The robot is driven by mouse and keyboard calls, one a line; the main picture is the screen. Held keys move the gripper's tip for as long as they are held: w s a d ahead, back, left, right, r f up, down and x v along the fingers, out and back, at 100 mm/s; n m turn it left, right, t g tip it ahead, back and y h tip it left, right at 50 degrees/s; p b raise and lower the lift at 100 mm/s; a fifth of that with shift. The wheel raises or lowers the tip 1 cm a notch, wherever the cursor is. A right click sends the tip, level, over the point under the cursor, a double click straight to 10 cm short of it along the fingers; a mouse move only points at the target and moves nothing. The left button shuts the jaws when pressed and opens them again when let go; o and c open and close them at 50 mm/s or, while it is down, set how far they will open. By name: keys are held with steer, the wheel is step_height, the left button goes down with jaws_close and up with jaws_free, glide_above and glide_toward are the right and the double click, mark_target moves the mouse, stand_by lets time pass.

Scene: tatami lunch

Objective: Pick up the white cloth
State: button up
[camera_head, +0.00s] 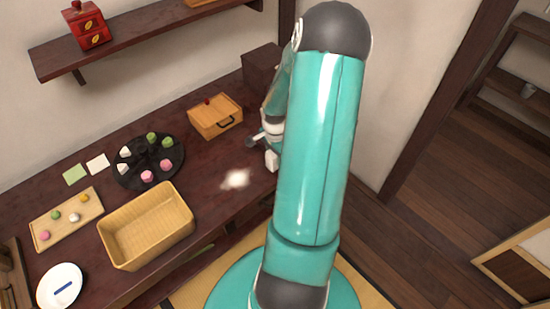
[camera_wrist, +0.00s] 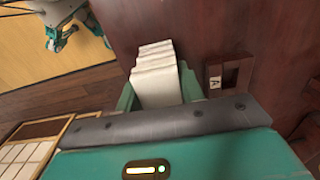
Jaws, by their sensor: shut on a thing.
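The white cloth (camera_wrist: 157,78) shows in the wrist view as a folded, ridged white stack. It sits between the two green fingers of my gripper (camera_wrist: 157,98), which is shut on it. The far end of the cloth sticks out past the fingertips, with the dark red-brown wood surface beyond. In the head view my own arm hides most of the gripper. A small white patch shows at the arm's left edge there, and I cannot tell if it is the cloth.
The dark table (camera_head: 215,160) holds a wicker basket (camera_head: 150,258), a black round tray (camera_head: 122,176) with sweets, a lidded wooden box (camera_head: 232,131), a plate (camera_head: 44,288) and a sweets board (camera_head: 85,230). White (camera_head: 97,163) and green squares (camera_head: 75,174) lie behind. A blurred bright spot shows mid-table.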

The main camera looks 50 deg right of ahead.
steer(key=shift+r, duration=0.1)
steer(key=shift+r, duration=0.5)
step_height(320, 180, up, 2)
steer(key=shift+r, duration=0.2)
steer(key=s+a+r, duration=0.2)
steer(key=s+r, duration=0.7)
steer(key=s, duration=0.4)
steer(key=shift+s+a+r, duration=0.15)
steer(key=shift+s+r, duration=0.05)
steer(key=shift+s, duration=0.2)
steer(key=shift+o, duration=1)
steer(key=shift+c, duration=0.4)
